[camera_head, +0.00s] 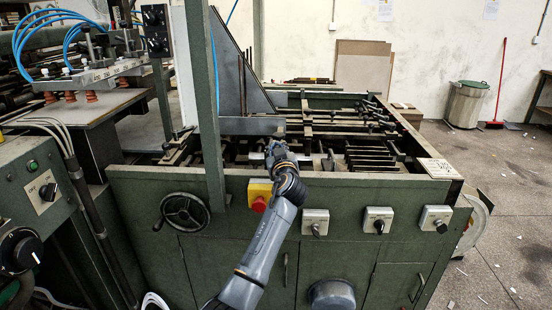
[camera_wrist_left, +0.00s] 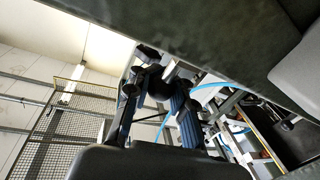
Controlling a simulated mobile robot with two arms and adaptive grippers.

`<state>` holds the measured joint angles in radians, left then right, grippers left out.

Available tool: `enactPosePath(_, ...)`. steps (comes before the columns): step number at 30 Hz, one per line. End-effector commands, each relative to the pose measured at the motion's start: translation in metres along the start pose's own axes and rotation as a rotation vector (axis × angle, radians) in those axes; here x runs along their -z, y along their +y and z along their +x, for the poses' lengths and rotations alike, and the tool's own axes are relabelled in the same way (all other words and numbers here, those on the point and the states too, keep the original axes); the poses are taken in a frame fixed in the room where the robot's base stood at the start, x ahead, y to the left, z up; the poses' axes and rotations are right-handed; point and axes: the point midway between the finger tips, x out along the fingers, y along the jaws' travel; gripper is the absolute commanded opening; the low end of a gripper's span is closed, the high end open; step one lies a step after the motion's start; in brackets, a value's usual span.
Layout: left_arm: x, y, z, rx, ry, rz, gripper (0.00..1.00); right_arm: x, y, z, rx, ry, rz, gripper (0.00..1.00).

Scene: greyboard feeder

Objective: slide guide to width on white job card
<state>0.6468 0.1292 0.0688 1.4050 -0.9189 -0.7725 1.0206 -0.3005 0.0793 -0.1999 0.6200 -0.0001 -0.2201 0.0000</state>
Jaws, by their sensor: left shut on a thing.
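The white job card (camera_head: 438,168) lies flat on the near right corner of the green feeder's top frame, with dark writing too small to read. My left gripper (camera_head: 277,148) is over the near edge of the feeder bed, left of the card. It is shut on a part of the guide, which it mostly hides; a pale metal piece (camera_head: 256,157) shows just left of the gripper. In the left wrist view the gripper fingers (camera_wrist_left: 158,85) show dark against the bright background, and what is between them is hard to make out. My right gripper is in neither view.
Dark bars and rods (camera_head: 370,150) fill the feeder bed right of the gripper. A green upright post (camera_head: 205,100) and a grey angled plate (camera_head: 240,75) stand close on the left. The front panel carries a handwheel (camera_head: 185,212), a red stop button (camera_head: 259,204) and knobs (camera_head: 378,222).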

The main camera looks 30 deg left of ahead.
Motion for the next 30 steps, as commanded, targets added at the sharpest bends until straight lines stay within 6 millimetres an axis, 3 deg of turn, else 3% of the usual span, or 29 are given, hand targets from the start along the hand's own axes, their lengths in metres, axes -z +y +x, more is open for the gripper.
enactPosePath(3,-0.0011,0.0031,0.0112,-0.004,0.004,-0.003,0.0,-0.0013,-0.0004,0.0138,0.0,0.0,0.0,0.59)
enactPosePath(14,0.0005,0.0048,0.014,-0.005,0.0,-0.001,0.0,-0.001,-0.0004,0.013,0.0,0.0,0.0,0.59)
enactPosePath(15,0.0005,0.0049,0.014,-0.005,0.0,-0.001,0.22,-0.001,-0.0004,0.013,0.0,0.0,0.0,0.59)
enactPosePath(19,0.0007,0.0047,0.014,-0.005,0.001,-0.001,0.46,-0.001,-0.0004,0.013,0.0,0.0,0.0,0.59)
enactPosePath(30,0.0009,0.0043,0.0105,-0.004,0.002,-0.002,0.46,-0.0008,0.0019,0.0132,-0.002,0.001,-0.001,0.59)
